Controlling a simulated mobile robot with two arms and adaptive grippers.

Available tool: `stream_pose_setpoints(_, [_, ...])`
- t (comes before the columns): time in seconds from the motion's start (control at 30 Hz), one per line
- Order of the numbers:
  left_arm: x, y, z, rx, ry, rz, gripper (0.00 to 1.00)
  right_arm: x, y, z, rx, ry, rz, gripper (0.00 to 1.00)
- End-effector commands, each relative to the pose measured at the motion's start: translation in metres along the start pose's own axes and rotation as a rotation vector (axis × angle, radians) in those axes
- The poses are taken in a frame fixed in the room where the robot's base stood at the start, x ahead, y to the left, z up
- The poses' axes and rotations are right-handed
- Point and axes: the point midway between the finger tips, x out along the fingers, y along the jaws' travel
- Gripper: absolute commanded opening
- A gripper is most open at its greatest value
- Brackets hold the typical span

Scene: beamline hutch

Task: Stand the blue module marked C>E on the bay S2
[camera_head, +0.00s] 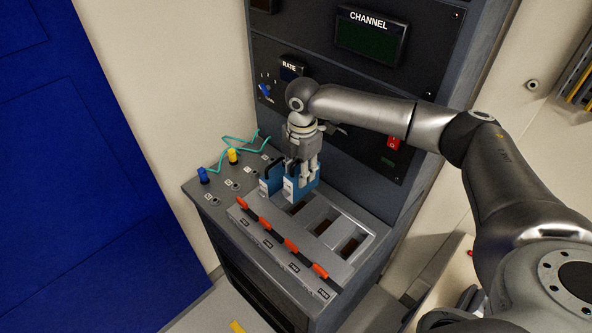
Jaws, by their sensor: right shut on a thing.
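My right gripper (306,172) reaches down from above and is shut on a blue module (301,189) with a pale front label. I hold it upright at the second bay from the left (297,208); part of that bay's dark opening shows below it. I cannot tell whether its foot is in the bay or just above. Another blue module (269,185) stands upright close beside it, at the leftmost bay. The markings on both modules and the bay labels are too small to read. My left gripper is not in view.
Two bays farther right (322,226) (353,244) look empty. A row of red levers (291,246) runs along the front of the bays. A teal cable (240,140) and blue (203,175) and yellow (233,156) plugs are at left. The upright instrument panel (345,110) stands close behind.

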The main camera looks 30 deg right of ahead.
Motion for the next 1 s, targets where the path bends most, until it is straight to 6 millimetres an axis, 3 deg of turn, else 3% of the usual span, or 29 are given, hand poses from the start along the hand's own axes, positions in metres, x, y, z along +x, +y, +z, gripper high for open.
stream_pose_setpoints(0.37, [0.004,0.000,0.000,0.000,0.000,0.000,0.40,0.007,0.001,0.005,-0.052,0.001,-0.004,0.00])
stream_pose_setpoints(1.0, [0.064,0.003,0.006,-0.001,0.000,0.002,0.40,0.060,0.000,0.005,-0.050,0.001,-0.003,0.00])
